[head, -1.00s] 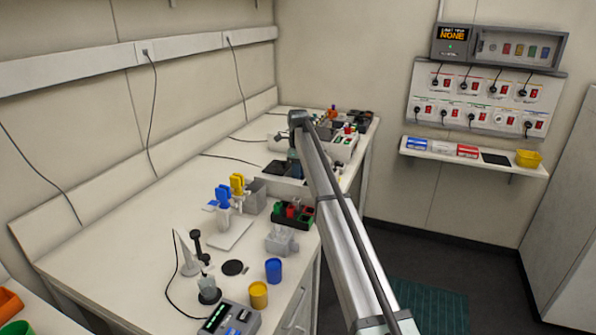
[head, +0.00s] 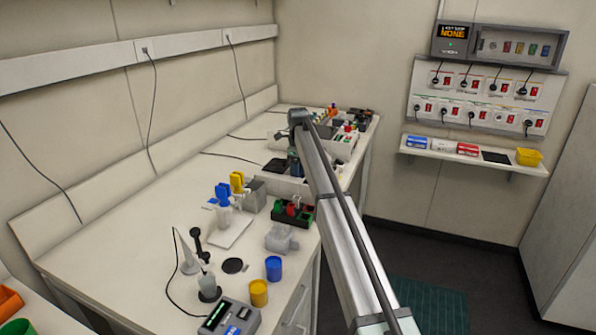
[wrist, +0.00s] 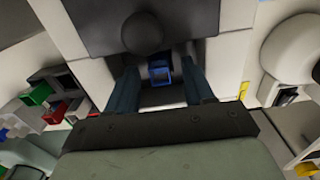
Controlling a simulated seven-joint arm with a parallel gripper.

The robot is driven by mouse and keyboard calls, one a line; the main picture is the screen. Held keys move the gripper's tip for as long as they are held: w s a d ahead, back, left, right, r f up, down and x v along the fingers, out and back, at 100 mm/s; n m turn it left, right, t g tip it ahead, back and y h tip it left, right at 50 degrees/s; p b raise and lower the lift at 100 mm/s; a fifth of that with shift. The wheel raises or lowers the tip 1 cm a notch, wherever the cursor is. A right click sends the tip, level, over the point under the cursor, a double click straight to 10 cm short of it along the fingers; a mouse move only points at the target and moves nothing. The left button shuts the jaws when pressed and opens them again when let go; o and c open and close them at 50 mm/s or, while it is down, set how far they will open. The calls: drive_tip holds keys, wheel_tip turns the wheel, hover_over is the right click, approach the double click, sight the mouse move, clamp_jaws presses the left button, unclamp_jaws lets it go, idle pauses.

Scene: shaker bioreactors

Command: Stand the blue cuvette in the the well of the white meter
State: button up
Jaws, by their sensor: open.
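The blue cuvette (wrist: 160,72) stands in a dark recess in the wrist view, between the two fingers of my gripper (wrist: 159,80). The fingers are open, one on each side of it, with visible gaps. The recess is in a pale body that looks like the white meter (wrist: 228,62), below a dark panel with a round black knob. How deep the cuvette sits is unclear. In the head view my gripper (head: 296,168) points down at the bench, beside a low white device (head: 284,180); its fingertips and the cuvette are hard to make out there.
A black rack with red and green pieces (head: 293,212) stands nearer on the bench; coloured pieces also show at the wrist view's left. A grey block (head: 281,238), blue cup (head: 273,268) and yellow cup (head: 258,292) line the front edge.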

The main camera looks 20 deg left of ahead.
drive_tip(key=shift+r, duration=0.1)
wheel_tip(320, 180, up, 7)
idle(1.0)
idle(0.3)
